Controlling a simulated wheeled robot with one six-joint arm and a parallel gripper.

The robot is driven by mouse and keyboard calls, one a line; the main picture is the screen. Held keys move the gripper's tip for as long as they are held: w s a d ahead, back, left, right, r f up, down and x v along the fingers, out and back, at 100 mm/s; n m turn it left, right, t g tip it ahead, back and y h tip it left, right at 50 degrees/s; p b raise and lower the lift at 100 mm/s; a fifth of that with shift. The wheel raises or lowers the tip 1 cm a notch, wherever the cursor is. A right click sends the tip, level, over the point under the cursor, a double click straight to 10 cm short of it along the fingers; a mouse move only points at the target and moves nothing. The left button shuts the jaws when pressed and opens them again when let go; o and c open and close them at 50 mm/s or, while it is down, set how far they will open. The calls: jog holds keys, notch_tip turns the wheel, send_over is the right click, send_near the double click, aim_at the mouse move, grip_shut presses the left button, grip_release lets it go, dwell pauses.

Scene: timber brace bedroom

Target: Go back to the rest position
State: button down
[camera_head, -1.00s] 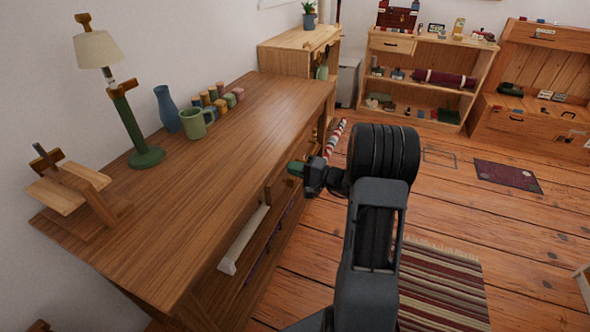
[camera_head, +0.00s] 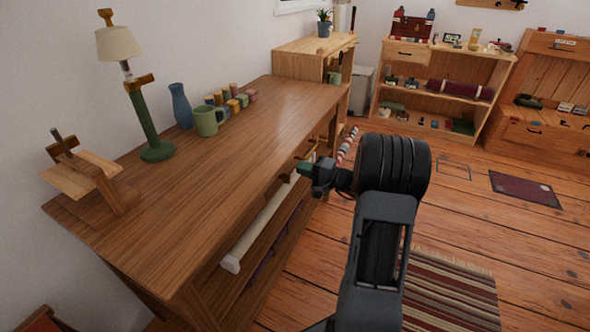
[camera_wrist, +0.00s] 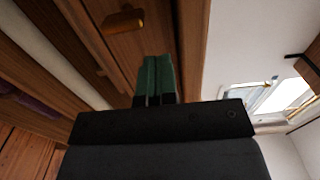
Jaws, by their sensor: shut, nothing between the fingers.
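My gripper (camera_head: 305,169) shows in the head view beside the front edge of the long wooden desk (camera_head: 215,180), pointing toward it. In the wrist view its green fingertips (camera_wrist: 155,75) are together with nothing between them. Behind them is the wooden desk front, with a brown knob (camera_wrist: 123,22) on it. I cannot tell whether the fingertips touch the desk. My arm rises in front of the head camera and hides part of the floor.
On the desk stand a green lamp (camera_head: 150,120), a blue vase (camera_head: 181,106), a green mug (camera_head: 208,121), several small coloured pots and a wooden stand (camera_head: 85,177). A striped rug (camera_head: 450,290) lies right of my arm. Open shelves (camera_head: 445,80) stand at the back. The floor between is mostly clear.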

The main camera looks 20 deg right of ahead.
jog(key=p+v, duration=0.2)
jog(key=v, duration=0.8)
jog(key=s+a+r+n+g+h+p, duration=0.1)
jog(key=s+a+r+n+g+p, duration=0.2)
jog(key=a+r+g+p, duration=0.45)
jog(key=s+a+r+n+g+h+p, duration=0.1)
jog(key=s+a+r+n+g+p, duration=0.25)
jog(key=a+r+p, duration=0.5)
jog(key=s+a+r+n+h+p, duration=0.2)
jog(key=s+r+h+p, duration=0.2)
jog(key=r+p, duration=0.2)
jog(key=s+a+r+n+h+p, duration=0.2)
jog(key=s+r+h+p, duration=0.2)
jog(key=r, duration=0.6)
jog(key=shift+a+r+h+p, duration=0.3)
jog(key=shift+h+p, duration=0.2)
jog(key=shift+p, duration=0.55)
jog(key=shift+s+a, duration=0.1)
jog(key=shift+a, duration=0.1)
